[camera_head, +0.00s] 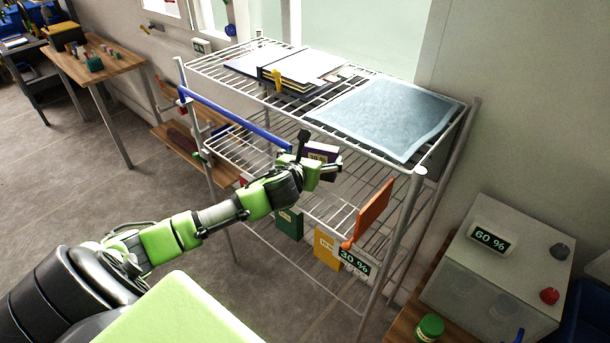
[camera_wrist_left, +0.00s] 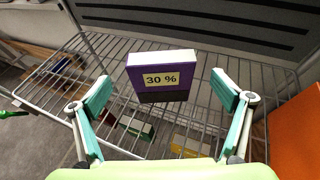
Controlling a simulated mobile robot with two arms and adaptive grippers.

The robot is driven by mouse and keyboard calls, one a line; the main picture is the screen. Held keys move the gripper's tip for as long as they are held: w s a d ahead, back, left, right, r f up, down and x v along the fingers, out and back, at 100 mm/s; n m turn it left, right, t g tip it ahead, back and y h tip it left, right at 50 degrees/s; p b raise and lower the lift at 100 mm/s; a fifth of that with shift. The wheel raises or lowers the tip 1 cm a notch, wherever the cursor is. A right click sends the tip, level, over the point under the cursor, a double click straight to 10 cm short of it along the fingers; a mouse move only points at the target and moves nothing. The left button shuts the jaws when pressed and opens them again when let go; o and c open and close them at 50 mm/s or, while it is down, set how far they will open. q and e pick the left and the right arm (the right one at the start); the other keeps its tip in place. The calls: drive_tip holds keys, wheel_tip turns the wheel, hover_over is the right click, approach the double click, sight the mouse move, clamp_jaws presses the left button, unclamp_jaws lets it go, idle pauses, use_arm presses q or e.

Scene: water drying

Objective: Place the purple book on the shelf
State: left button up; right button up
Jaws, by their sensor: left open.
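The purple book (camera_wrist_left: 160,72) stands upright on a wire shelf in the left wrist view, with a "30 %" label on its spine. In the head view the purple book (camera_head: 321,152) is partly hidden behind my left gripper (camera_head: 318,165). My left gripper (camera_wrist_left: 165,108) is open, with one finger on each side of the book and a gap to both; the fingers do not touch it. The wire shelf (camera_head: 222,148) has several levels, and the book is on a middle one. My right gripper is not in view.
An orange panel (camera_head: 373,213) stands at the shelf's right side. Green (camera_head: 289,222) and yellow (camera_head: 326,249) books stand on a lower level. The top level holds an open binder (camera_head: 290,70) and a bluish sheet (camera_head: 385,115).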

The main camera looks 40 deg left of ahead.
use_arm(q)
drive_tip(key=s+d+b, duration=0.1)
drive_tip(key=s+d, duration=0.1)
drive_tip(key=s, duration=0.6)
drive_tip(key=shift+d, duration=0.3)
